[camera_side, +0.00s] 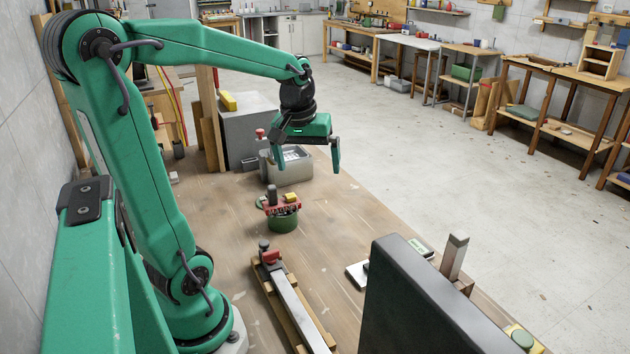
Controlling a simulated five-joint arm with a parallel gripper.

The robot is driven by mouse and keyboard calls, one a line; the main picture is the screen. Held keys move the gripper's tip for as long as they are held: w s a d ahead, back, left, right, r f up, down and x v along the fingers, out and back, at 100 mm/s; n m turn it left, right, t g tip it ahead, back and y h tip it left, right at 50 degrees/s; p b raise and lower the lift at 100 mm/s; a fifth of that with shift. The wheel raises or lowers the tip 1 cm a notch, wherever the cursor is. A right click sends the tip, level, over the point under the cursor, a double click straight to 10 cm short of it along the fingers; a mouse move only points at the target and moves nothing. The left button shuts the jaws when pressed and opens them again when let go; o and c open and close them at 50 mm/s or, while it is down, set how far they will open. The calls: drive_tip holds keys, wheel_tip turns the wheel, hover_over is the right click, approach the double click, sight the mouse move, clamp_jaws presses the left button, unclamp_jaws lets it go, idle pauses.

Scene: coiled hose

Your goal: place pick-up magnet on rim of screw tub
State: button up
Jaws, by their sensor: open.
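A green round tub (283,223), which looks like the screw tub, stands on the wooden bench below my gripper. A red piece (283,210) sits across its top, with a dark knob (271,192) at the left and a yellow block (291,197) beside it. I cannot tell for certain which of these is the pick-up magnet, or how it touches the rim. My gripper (306,173) is open, with its two green fingers pointing down and wide apart. It is empty, above and behind the tub, and overlaps the grey bin in this view.
A grey bin (293,176) with light contents stands behind the tub. A metal bar on a wooden base (297,311) lies in front. A large dark panel (420,305) blocks the lower right. Bare bench (335,225) lies right of the tub.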

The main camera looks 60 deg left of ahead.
drive_tip(key=s+d+m+t, duration=0.1)
drive_tip(key=s+d+m, duration=0.2)
drive_tip(key=d+m, duration=0.2)
drive_tip(key=s+d+m+t+h, duration=0.1)
drive_tip(key=s+d+m, duration=0.3)
drive_tip(key=d, duration=0.6)
drive_tip(key=shift+s+r+m+t, duration=0.15)
drive_tip(key=shift+r+m+t, duration=0.35)
drive_tip(key=shift+t, duration=0.2)
